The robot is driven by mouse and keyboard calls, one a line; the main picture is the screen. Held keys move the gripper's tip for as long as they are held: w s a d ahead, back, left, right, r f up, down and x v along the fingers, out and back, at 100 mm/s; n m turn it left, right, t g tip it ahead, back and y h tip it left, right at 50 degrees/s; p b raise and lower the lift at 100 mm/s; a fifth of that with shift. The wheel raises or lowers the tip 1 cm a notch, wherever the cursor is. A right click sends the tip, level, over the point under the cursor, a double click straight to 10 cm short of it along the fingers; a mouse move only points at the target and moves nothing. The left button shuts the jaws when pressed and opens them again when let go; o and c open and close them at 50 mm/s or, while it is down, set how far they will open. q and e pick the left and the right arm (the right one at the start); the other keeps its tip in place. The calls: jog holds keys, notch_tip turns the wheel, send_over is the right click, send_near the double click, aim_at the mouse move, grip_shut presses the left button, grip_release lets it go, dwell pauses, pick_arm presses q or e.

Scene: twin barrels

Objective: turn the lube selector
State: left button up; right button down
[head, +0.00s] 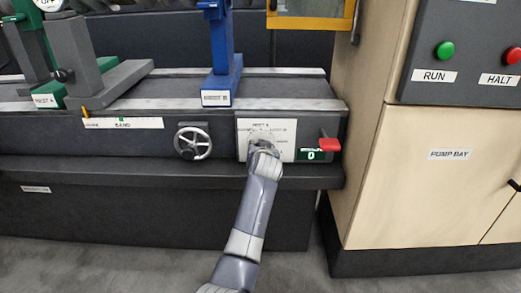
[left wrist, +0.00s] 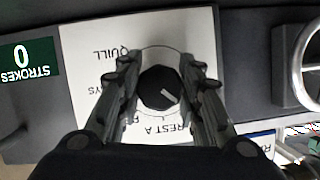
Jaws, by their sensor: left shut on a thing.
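The lube selector is a dark round knob (left wrist: 160,88) with a light pointer mark. It sits on a white label plate (head: 287,148) on the front of the machine bed. In the left wrist view the plate (left wrist: 85,110) is upside down, with words such as QUILL and REST A around the knob; the mark points toward the lower right. My left gripper (head: 261,147) reaches up to the plate, and its fingers (left wrist: 162,88) are shut on the knob, one on each side. In the head view the gripper mostly hides the knob. My right gripper is not in view.
A red lever (head: 329,144) and a green STROKES counter (head: 312,155) reading 0 are just right of the plate. A spoked handwheel (head: 193,142) is to its left. A blue rest (head: 222,80) stands above. A beige PUMP BAY cabinet (head: 400,190) stands at right.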

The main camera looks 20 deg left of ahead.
pick_arm(q)
jog(key=shift+f, duration=0.1)
jog(key=o, duration=1.1)
notch_tip(320, 180, up, 10)
jog(key=shift+r, duration=0.1)
